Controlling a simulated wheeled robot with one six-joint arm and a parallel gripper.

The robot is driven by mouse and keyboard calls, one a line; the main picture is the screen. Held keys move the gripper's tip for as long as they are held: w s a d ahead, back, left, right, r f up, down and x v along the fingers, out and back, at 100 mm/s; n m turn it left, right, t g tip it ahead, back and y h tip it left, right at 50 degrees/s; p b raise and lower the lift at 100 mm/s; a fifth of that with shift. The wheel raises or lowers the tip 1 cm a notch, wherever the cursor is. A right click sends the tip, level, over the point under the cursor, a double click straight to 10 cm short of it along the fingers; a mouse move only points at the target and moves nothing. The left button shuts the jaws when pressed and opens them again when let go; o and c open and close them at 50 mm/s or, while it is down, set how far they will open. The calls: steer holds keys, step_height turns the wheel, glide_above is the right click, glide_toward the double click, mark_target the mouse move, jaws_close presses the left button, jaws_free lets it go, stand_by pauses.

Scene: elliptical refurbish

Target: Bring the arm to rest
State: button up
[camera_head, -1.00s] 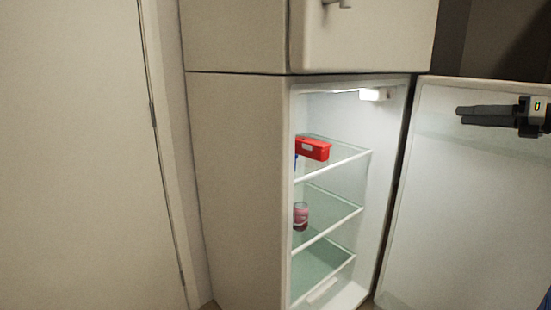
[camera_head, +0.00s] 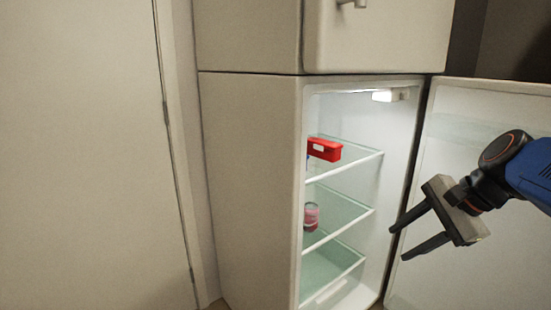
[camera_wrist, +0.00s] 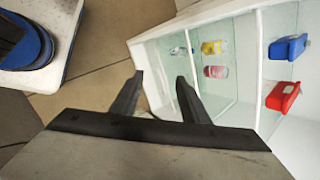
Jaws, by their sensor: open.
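My gripper (camera_head: 398,244) is in the head view at the right, in front of the open fridge door (camera_head: 470,150). Its two dark fingers are spread apart with nothing between them, and they point left toward the fridge. In the wrist view my gripper (camera_wrist: 159,78) is open and empty, with the floor and the edge of the fridge interior beyond the fingertips. The blue arm link behind it is mine.
The fridge (camera_head: 250,180) stands open. A red box (camera_head: 324,150) is on its top shelf and a pink can (camera_head: 311,216) lower. The wrist view adds a blue box (camera_wrist: 287,47) and a yellow item (camera_wrist: 213,47). A plain door (camera_head: 80,150) is left.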

steer(key=s+f+n+h, duration=0.4)
steer(key=s+f+n, duration=0.7)
steer(key=n, duration=0.4)
steer(key=shift+s+d+f+h, duration=0.15)
steer(key=shift+d+h, duration=0.05)
steer(key=shift+h, duration=0.2)
